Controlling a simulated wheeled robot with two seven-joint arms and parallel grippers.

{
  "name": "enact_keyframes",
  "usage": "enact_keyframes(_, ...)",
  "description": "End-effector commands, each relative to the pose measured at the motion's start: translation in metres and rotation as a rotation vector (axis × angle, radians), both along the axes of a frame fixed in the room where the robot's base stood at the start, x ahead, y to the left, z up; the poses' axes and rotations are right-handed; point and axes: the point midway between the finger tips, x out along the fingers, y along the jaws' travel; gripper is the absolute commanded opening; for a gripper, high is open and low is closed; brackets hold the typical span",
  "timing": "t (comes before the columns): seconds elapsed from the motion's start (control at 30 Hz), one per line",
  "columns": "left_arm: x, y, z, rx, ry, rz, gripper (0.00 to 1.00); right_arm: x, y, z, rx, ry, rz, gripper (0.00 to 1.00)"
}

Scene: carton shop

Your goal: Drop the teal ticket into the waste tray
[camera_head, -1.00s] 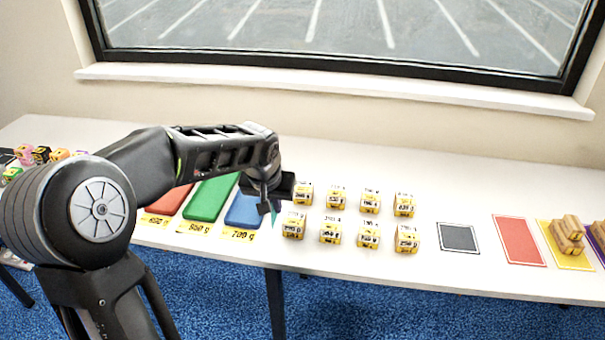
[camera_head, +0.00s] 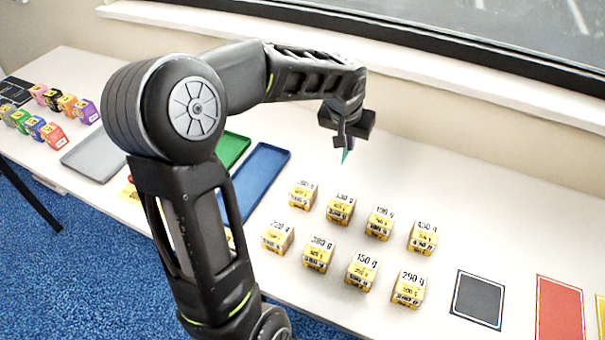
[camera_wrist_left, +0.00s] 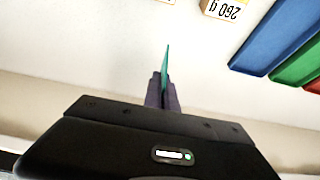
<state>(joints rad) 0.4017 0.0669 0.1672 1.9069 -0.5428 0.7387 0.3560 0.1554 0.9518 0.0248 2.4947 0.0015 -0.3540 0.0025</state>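My left gripper (camera_head: 345,138) is shut on the teal ticket (camera_head: 346,156), a thin piece sticking out below the fingers. It is above the table, right of the blue tray and behind the yellow boxes. In the left wrist view the ticket (camera_wrist_left: 166,62) stands edge-on between the closed fingers (camera_wrist_left: 160,92). A plain grey tray (camera_head: 92,155) lies at the left, beside the coloured trays; I cannot read any label marking it as the waste tray. My right gripper is not in view.
A blue tray (camera_head: 262,170) and a green tray (camera_head: 234,146) lie partly behind my left arm. Several weight-labelled yellow boxes (camera_head: 340,210) stand in two rows. Small coloured boxes (camera_head: 60,107) stand at the far left. Dark (camera_head: 478,298) and red (camera_head: 560,312) mats lie right.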

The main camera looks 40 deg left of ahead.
Motion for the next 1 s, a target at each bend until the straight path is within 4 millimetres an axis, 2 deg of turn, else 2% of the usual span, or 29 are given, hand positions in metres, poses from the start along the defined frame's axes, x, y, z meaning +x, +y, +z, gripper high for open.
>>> enact_keyframes(0.23,0.0,0.0,-0.006,0.0,0.001,0.0,0.0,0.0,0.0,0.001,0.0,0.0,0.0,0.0)
enact_keyframes(0.5,-0.001,0.0,-0.052,-0.002,0.004,-0.001,0.0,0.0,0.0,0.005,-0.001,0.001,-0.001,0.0)
enact_keyframes(0.6,0.0,0.0,-0.061,-0.001,0.002,0.0,0.0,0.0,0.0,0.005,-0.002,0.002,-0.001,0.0)
enact_keyframes(0.9,0.0,0.0,-0.063,0.001,0.0,0.0,0.0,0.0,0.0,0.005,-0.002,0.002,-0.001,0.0)
enact_keyframes(1.0,-0.001,0.0,-0.071,0.0,0.003,0.0,0.0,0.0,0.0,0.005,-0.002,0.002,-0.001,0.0)
